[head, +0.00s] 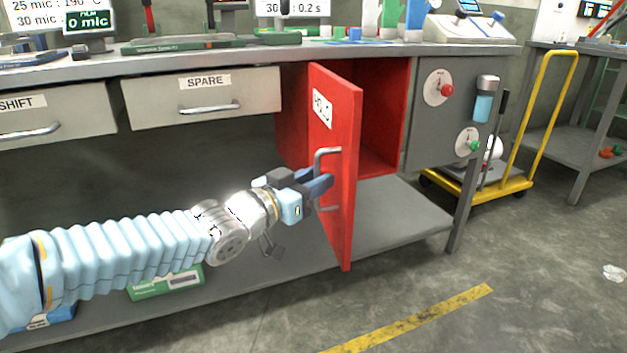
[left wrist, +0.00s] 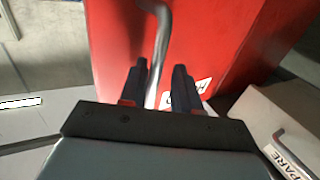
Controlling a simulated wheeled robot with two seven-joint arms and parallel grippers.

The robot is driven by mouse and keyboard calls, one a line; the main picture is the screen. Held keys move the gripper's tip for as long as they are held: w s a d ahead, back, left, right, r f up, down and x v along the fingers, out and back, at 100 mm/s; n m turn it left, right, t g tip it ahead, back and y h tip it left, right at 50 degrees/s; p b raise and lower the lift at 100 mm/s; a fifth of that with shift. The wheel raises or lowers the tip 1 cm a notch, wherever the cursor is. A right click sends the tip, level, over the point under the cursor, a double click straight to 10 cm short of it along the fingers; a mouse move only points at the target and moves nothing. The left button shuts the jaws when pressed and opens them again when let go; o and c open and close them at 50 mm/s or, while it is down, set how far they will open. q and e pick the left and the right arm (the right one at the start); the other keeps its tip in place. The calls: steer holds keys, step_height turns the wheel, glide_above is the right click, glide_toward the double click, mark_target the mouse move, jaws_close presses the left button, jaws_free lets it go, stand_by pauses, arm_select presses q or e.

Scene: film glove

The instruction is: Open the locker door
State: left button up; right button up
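The red locker door (head: 335,165) stands swung well out from the red locker (head: 383,120) under the bench, and its inside shows. Its grey bar handle (head: 327,153) is on the outer face, near the free edge. My left gripper (head: 322,184) is at this handle. In the left wrist view, the handle (left wrist: 161,50) runs between the two fingers of my left gripper (left wrist: 160,88). The fingers are apart, with a gap between the bar and the right finger; the bar lies closer to the left finger. My right gripper is not in view.
The workbench (head: 190,62) has a SPARE drawer (head: 205,97) left of the locker and a grey control panel (head: 432,115) right of it. A lower shelf (head: 400,215) lies beneath. A yellow trolley (head: 520,185) stands at the right. The floor in front is clear.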

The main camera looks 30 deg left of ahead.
arm_select(q)
steer(key=p+v, duration=0.4)
steer(key=v, duration=0.9)
steer(key=shift+s, duration=0.4)
